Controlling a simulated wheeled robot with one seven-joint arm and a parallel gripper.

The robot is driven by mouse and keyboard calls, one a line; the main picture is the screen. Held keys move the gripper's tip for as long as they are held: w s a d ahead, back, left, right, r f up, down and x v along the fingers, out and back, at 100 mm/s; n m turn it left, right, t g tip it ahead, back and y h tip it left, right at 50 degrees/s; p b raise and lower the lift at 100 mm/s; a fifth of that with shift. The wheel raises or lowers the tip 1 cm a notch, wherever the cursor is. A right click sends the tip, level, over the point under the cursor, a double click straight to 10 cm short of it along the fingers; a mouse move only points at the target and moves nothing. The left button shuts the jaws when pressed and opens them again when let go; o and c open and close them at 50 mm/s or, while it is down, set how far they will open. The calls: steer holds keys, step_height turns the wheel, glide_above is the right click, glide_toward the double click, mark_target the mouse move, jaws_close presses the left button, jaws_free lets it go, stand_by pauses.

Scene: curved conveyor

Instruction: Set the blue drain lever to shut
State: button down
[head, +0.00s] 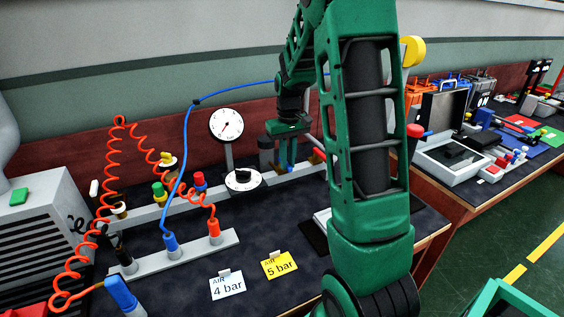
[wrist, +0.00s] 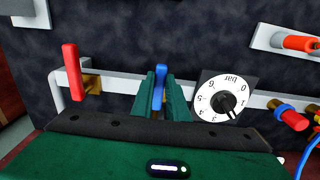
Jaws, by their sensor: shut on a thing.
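The blue drain lever (wrist: 159,82) shows in the wrist view between the two green fingers of my gripper (wrist: 160,88), which is shut on it. In the head view my gripper (head: 287,160) is down at the rail, right of the black regulator knob (head: 243,175).
A red lever (wrist: 70,70) on a brass valve stands left of my gripper in the wrist view, and a dial with a black knob (wrist: 226,103) stands close on the right. The head view shows a round gauge (head: 227,125), coiled orange hoses (head: 72,225) and a blue hose (head: 186,150).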

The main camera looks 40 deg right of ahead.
steer(key=shift+w+r, duration=0.1)
steer(key=c, duration=1.7)
jaws_free()
step_height(320, 180, up, 11)
steer(key=shift+f, duration=0.15)
steer(key=s+a+f+m, duration=0.1)
steer(key=s+a, duration=0.2)
steer(key=s, duration=0.7)
steer(key=s+a+f+m, duration=0.1)
steer(key=s+a, duration=0.2)
steer(key=s, duration=0.7)
steer(key=s+a+f+m, duration=0.1)
steer(key=s+a, duration=0.2)
steer(key=s, duration=0.7)
steer(key=shift+a+f+m, duration=0.2)
steer(key=shift+f+m, duration=0.1)
steer(key=shift+m, duration=0.1)
